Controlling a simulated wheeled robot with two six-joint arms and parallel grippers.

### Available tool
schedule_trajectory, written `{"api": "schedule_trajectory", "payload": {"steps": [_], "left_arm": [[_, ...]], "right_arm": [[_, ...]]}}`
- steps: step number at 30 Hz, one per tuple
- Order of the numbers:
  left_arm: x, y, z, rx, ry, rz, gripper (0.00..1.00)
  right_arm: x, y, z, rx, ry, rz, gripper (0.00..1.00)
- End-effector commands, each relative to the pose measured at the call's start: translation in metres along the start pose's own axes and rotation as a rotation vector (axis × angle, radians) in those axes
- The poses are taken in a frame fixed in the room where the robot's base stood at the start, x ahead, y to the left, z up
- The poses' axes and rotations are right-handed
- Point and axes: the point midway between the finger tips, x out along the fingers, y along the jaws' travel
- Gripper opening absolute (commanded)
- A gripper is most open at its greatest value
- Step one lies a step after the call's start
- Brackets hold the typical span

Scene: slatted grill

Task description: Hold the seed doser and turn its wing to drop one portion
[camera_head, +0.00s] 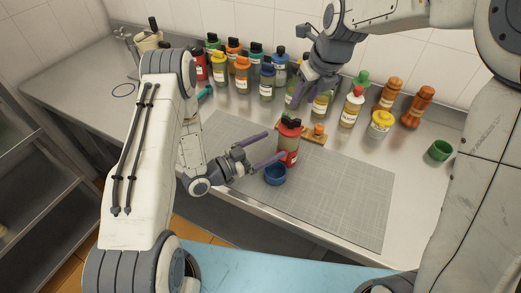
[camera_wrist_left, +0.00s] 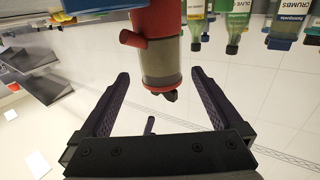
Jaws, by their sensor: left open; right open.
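The seed doser (camera_head: 288,142) stands upright on the counter, with a red base and a dark top piece. In the left wrist view the doser (camera_wrist_left: 160,62) appears upside down, with a red base, a side spout, a clear body and a small dark wing at its end. My left gripper (camera_head: 266,148) is open, its fingers pointing at the doser from the left, one to each side; I cannot tell whether they touch it. A blue cup (camera_head: 276,175) stands just in front of the doser. My right gripper (camera_head: 311,95) is open, above and behind the doser, among the bottles.
Several labelled bottles and jars (camera_head: 242,75) line the back wall. A green cup (camera_head: 440,150) stands far right. The grey gridded mat (camera_head: 350,190) is clear at the front right.

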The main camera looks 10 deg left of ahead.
Motion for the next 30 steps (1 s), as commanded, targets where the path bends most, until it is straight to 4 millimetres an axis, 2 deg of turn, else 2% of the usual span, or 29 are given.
{"api": "schedule_trajectory", "payload": {"steps": [1, 6, 12, 24, 26, 30], "left_arm": [[0.011, 0.002, 0.000, 0.003, 0.000, 0.007, 1.00], [0.041, 0.001, 0.000, 0.002, 0.000, 0.005, 1.00], [0.065, 0.001, 0.000, 0.001, -0.001, 0.002, 1.00], [0.073, 0.000, 0.000, 0.000, -0.002, -0.001, 1.00], [0.072, 0.000, 0.000, 0.000, -0.002, -0.001, 0.81], [0.072, 0.000, 0.000, 0.000, -0.002, -0.001, 0.27]], "right_arm": [[0.000, 0.000, 0.000, 0.000, 0.000, 0.000, 0.50], [0.000, 0.000, 0.000, 0.000, 0.000, 0.000, 0.50], [0.000, 0.000, 0.000, 0.000, 0.000, 0.000, 0.50], [0.000, 0.000, 0.000, 0.000, 0.000, 0.000, 0.50], [0.000, 0.000, 0.000, 0.000, 0.000, 0.000, 0.50], [0.000, 0.000, 0.000, 0.000, 0.000, 0.000, 0.50]]}}
